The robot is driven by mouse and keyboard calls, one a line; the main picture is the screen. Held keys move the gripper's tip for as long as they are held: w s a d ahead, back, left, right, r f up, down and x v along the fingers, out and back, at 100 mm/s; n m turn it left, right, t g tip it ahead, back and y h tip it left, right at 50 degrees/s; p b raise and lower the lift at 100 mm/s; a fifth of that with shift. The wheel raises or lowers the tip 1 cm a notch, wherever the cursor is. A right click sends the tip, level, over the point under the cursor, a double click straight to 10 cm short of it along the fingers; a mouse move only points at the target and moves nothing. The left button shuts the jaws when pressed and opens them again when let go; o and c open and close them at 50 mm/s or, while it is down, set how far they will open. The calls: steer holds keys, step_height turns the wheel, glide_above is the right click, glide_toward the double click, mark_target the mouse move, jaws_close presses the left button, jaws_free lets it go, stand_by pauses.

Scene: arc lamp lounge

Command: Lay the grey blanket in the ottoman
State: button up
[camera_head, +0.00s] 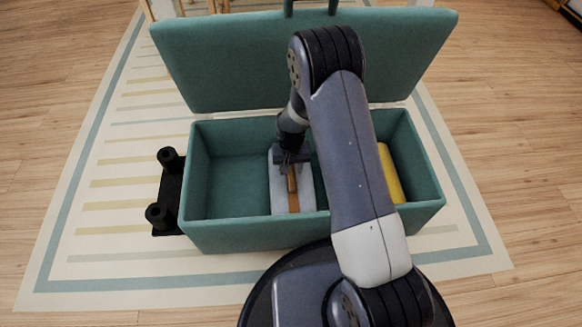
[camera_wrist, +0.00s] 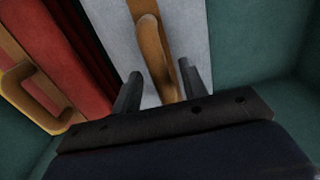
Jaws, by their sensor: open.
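The grey blanket (camera_head: 279,198) lies inside the open teal ottoman (camera_head: 225,238), near the middle of its box. A tan strap with a raised handle runs along it; the blanket also shows in the wrist view (camera_wrist: 193,38). My gripper (camera_head: 291,168) is over the blanket at the strap, inside the ottoman. In the wrist view my gripper (camera_wrist: 158,74) is open, with its fingers on either side of the tan handle (camera_wrist: 153,45). I cannot tell whether they touch it.
The ottoman's lid (camera_head: 220,65) stands open at the back. A yellow item (camera_head: 390,175) is in the right of the box. A red item with a tan strap (camera_wrist: 65,65) is beside the blanket. The box's left part is empty. A black object (camera_head: 168,190) stands outside, left.

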step_height(320, 180, up, 12)
steer(key=p, duration=0.5)
